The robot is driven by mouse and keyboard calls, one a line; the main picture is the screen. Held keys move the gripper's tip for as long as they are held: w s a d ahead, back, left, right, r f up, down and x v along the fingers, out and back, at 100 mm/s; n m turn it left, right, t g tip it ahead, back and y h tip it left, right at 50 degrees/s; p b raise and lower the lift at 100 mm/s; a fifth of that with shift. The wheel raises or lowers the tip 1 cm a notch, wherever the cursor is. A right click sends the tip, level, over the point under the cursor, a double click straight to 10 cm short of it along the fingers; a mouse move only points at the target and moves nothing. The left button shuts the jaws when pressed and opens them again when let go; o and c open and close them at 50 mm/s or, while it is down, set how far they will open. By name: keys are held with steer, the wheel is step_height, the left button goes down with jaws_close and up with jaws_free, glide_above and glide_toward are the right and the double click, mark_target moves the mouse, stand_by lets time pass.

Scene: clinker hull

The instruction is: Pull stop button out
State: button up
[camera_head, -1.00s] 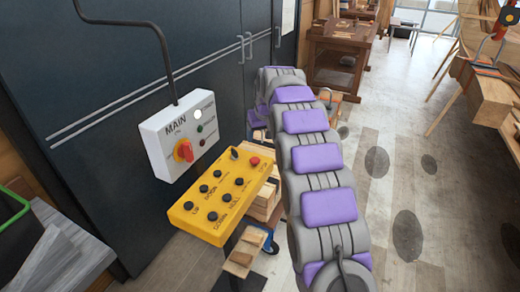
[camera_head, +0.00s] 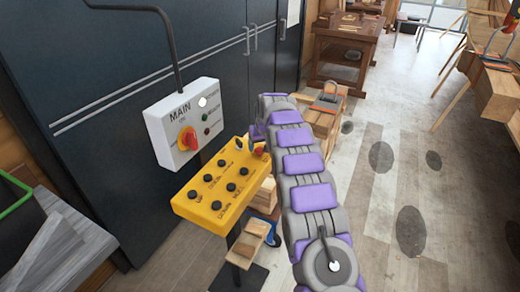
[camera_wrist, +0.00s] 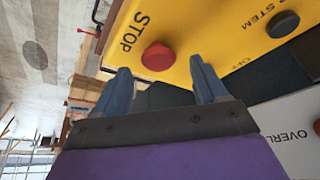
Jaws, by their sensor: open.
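The red stop button (camera_wrist: 158,56) sits on the yellow control panel (camera_wrist: 203,22) beside the printed word STOP, in the wrist view. My gripper (camera_wrist: 158,75) is open, with one blue-grey finger on each side of the button in the picture; I cannot tell how far the tips are from it. In the head view the yellow panel (camera_head: 196,208) carries several black buttons, and my arm reaches its right end. There the stop button is mostly hidden by my gripper (camera_head: 255,143).
A white MAIN switch box (camera_head: 160,145) with a red-orange knob hangs behind the panel, against dark cabinet doors (camera_head: 100,70). Wooden blocks (camera_head: 247,240) are below the panel. Clear floor (camera_head: 385,230) lies to the right.

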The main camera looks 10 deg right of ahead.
steer(key=shift+x, duration=1.15)
jaws_close()
